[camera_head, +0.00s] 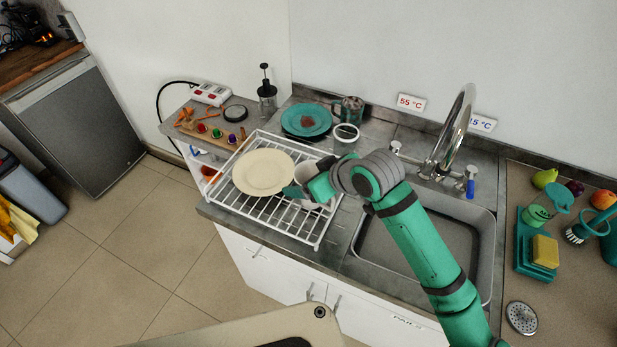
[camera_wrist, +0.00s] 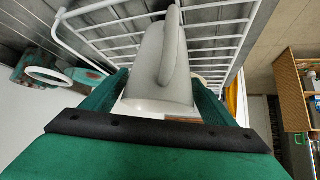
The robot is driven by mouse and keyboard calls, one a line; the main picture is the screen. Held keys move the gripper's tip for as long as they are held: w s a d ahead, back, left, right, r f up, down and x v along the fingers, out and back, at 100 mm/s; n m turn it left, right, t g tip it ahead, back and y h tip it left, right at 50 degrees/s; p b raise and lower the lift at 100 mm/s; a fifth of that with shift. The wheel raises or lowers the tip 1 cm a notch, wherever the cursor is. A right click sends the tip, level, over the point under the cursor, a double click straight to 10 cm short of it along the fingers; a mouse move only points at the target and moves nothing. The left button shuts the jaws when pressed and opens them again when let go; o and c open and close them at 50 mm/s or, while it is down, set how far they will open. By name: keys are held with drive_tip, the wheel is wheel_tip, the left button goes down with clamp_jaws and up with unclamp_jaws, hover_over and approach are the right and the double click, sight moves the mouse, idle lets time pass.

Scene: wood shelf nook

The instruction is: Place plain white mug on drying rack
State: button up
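The plain white mug (camera_wrist: 158,75) is between the two green fingers of my gripper (camera_wrist: 158,105) in the wrist view, with its handle facing up in that picture. The fingers press on both sides of it. In the head view the mug (camera_head: 307,171) is partly hidden by my gripper (camera_head: 298,190). It is over the right part of the white wire drying rack (camera_head: 318,236), whose bars also show behind the mug in the wrist view (camera_wrist: 115,32). I cannot tell whether the mug touches the rack bars.
A cream plate (camera_head: 263,172) is on the rack, just left of the mug. A teal plate (camera_head: 306,119), a metal mug (camera_head: 350,109) and a white ring-shaped item (camera_head: 346,133) are behind. The sink (camera_head: 420,245) and faucet (camera_head: 455,125) are to the right.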

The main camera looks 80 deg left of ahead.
drive_tip(key=shift+r, duration=0.15)
drive_tip(key=v, duration=1.2)
